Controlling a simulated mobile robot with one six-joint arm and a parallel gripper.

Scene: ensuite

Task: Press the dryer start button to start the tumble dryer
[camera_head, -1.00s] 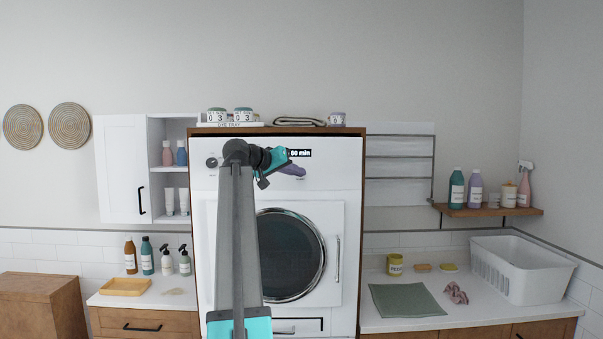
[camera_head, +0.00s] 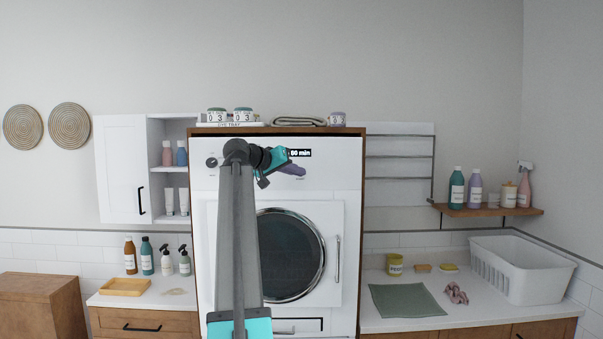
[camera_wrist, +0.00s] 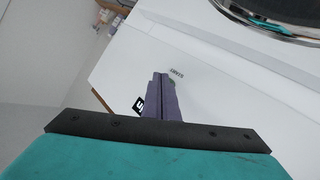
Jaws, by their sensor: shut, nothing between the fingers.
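The white tumble dryer (camera_head: 335,180) stands in a wooden surround at the centre, with its round dark door (camera_head: 290,255) closed. Its control panel along the top has a small display reading "60 min" (camera_head: 300,153) and a knob (camera_head: 211,162) at the left. My gripper (camera_head: 302,171) is in front of the panel, just below the display. In the wrist view my gripper's purple fingers (camera_wrist: 162,82) are shut with nothing between them, their tips close to the panel by a small printed label (camera_wrist: 177,73). The start button cannot be made out; the fingers may hide it.
Jars (camera_head: 217,115) and a folded cloth (camera_head: 299,121) sit on top of the surround. The right counter holds a green cloth (camera_head: 405,300) and a white basket (camera_head: 520,270). The left counter holds several bottles and a yellow tray (camera_head: 125,287).

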